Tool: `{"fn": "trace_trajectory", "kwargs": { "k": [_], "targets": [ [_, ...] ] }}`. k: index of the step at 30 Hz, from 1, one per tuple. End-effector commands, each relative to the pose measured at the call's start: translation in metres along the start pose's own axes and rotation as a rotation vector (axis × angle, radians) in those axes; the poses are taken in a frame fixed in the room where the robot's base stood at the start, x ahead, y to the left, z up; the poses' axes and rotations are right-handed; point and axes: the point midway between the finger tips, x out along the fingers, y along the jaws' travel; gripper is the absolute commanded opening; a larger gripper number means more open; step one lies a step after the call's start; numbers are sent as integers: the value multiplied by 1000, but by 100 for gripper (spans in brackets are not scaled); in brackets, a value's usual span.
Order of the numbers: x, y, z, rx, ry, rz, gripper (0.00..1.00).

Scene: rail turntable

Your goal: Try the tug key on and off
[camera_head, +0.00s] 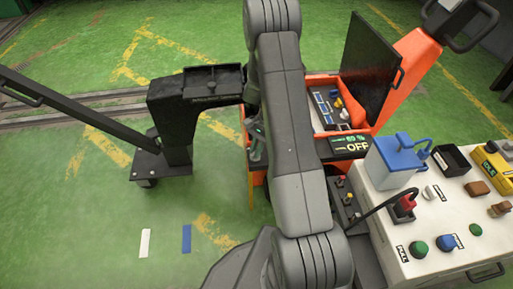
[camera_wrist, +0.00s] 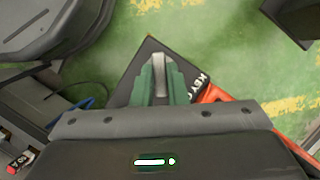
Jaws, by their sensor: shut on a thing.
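The orange tug (camera_head: 405,80) stands behind my arm, with a black lid panel (camera_head: 370,65) raised. Its display (camera_head: 350,144) reads OFF, with small green symbols above. My gripper (camera_head: 258,143) is low at the tug's left front side, partly hidden by my arm. In the wrist view my gripper's green fingers (camera_wrist: 161,82) are shut on a pale grey piece (camera_wrist: 160,68), which looks like the tug key. They are over a black panel (camera_wrist: 132,75) with a partly hidden label starting "KEY O". How far the key sits in its switch is hidden.
A white bench (camera_head: 410,240) with buttons, a blue-lidded box (camera_head: 398,155) and a black bin (camera_head: 450,160) stands at right. A dark post with a tray (camera_head: 215,82) stands left of my gripper.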

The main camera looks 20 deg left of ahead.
Motion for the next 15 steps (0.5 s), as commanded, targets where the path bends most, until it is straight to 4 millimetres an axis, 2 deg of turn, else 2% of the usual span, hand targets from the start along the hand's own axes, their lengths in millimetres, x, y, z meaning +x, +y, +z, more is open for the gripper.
{"fn": "trace_trajectory", "kwargs": {
  "k": [15],
  "targets": [
    [0, -4, 1, -454, 0, 189, 0]
  ]
}}
